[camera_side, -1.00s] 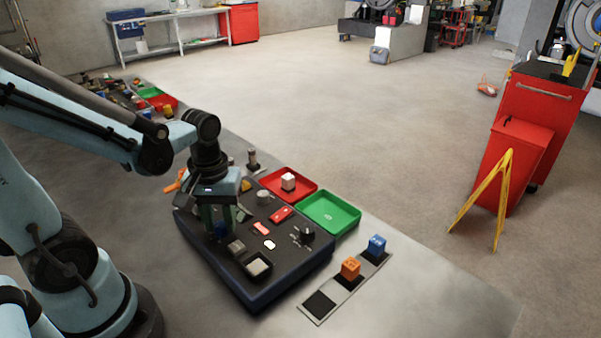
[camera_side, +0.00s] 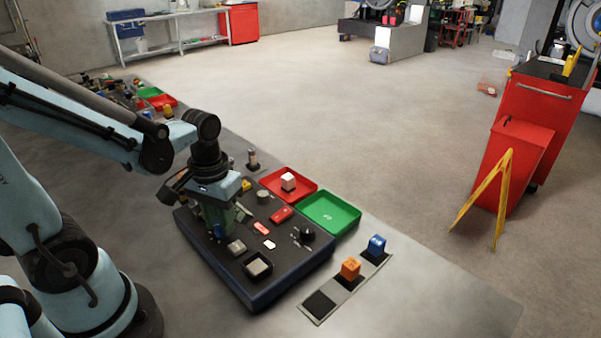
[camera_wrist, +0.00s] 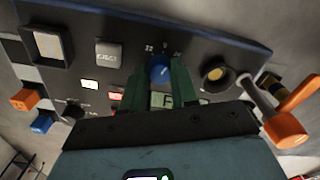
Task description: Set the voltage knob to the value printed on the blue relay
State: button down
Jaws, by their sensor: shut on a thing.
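The dark control panel (camera_side: 292,262) carries the blue voltage knob (camera_wrist: 160,70), which sits between the green fingers of my gripper (camera_wrist: 160,82). My gripper (camera_side: 217,228) is shut on this knob from above. Pale numbers stand around the knob in the wrist view; "22" seems to be on its left and the others are hard to read. The blue relay (camera_side: 376,245) stands at the far end of a strip beside the panel and also shows in the wrist view (camera_wrist: 41,122). Its printed value is too small to read.
An orange relay (camera_side: 350,268) stands next to the blue one on the strip. A red tray (camera_side: 306,197) holds a pale block, and a green tray (camera_side: 340,222) lies beside it. An orange-handled lever (camera_wrist: 287,128) is close to my gripper.

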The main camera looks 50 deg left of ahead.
jog(key=shift+m, duration=2.3)
jog(key=c, duration=0.9)
grip_release()
jog(key=shift+o, duration=0.2)
jog(key=shift+r, duration=0.1)
notch_tip(320, 180, up, 12)
